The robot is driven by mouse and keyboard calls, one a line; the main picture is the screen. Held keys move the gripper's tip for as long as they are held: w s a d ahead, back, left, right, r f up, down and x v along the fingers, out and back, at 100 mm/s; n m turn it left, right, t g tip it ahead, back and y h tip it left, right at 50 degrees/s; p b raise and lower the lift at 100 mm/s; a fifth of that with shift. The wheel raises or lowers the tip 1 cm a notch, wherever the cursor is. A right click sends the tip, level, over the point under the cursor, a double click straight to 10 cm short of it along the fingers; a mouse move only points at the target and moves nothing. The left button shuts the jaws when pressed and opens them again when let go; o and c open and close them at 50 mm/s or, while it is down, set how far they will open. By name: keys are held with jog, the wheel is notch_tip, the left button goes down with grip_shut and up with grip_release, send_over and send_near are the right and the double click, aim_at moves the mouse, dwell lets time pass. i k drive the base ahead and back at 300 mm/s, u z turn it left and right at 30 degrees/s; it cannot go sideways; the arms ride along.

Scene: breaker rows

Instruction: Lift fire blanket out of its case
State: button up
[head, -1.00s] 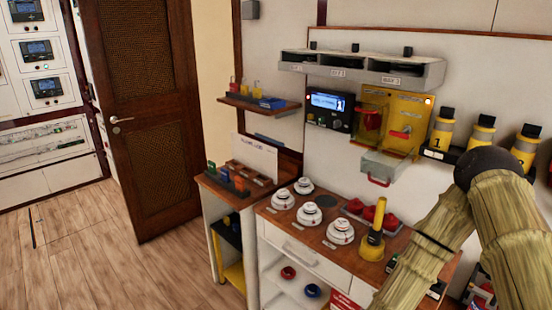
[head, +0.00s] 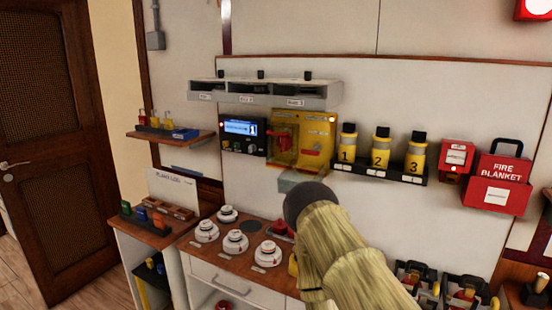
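The fire blanket case (head: 489,194) is a red box on the wall at the right of the head view, lettered "FIRE BLANKET" with a white label on its front. A red panel with a black handle (head: 508,146) stands up at its top; I cannot tell how much of this is the blanket itself. My arm, in a straw-coloured sleeve with a dark rounded joint, reaches up from the bottom middle, well left of and below the case. My gripper's fingers do not show.
A small red box (head: 457,156) hangs just left of the case. Numbered yellow cylinders (head: 381,150) stand on a black shelf further left. A counter (head: 215,254) with white round detectors stands below. Black-handled items (head: 440,283) sit low at the right.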

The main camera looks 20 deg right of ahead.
aim_at(491, 164)
jog(key=k, duration=1.25)
jog(key=z, duration=0.7)
jog(key=i, duration=1.45)
jog(key=u, duration=0.2)
